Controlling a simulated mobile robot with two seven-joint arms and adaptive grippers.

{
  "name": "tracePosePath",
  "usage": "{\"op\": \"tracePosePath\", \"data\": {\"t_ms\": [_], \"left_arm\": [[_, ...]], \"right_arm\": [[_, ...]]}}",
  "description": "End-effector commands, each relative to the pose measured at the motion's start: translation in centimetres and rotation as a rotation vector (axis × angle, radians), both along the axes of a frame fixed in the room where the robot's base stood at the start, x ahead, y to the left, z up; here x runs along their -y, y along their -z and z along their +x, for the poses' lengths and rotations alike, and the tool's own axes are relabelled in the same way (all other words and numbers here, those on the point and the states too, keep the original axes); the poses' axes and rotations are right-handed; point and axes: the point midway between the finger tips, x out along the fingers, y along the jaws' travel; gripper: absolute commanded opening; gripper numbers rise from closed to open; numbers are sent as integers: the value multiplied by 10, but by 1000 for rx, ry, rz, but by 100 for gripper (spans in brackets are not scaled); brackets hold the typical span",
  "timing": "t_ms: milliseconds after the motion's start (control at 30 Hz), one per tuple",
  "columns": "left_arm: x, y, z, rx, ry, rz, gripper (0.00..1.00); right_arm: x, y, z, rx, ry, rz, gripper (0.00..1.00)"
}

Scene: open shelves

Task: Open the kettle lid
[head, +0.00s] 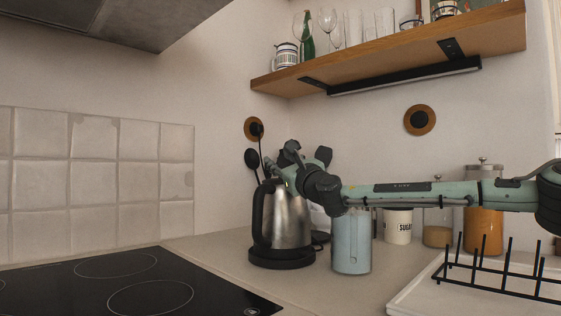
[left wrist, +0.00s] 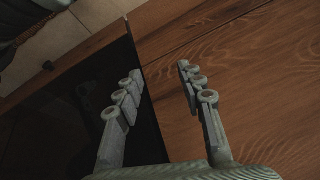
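The kettle (head: 291,222) is silver metal with a black handle on its left side. It stands upright on a black base (head: 282,259) on the counter, right of the cooktop. My right gripper (head: 279,172) is at the top of the kettle, its arm reaching in from the right. It hides most of the lid, so I cannot tell whether the lid is open or whether the fingers touch it. The spread of its fingers is also unclear. My left gripper (left wrist: 158,92) shows only in the left wrist view. Its fingers are apart with nothing between them.
A pale blue canister (head: 351,243) stands right of the kettle, under my right forearm. A sugar jar (head: 398,228) and glass jars are behind the arm. A rack with black prongs (head: 500,275) is at right. A wooden shelf (head: 400,50) hangs above.

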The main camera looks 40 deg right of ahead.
Motion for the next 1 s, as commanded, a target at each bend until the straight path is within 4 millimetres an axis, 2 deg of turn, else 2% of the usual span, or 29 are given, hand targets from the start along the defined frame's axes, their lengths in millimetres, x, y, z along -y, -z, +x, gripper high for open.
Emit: {"op": "tracePosePath", "data": {"t_ms": [267, 1000], "left_arm": [[0, 0, 0, 1, 1, -1, 38], [0, 0, 0, 1, 1, -1, 38]], "right_arm": [[-1, 2, -9, 2, 0, 3, 38], [-26, 27, -86, 3, -1, -1, 38]]}}
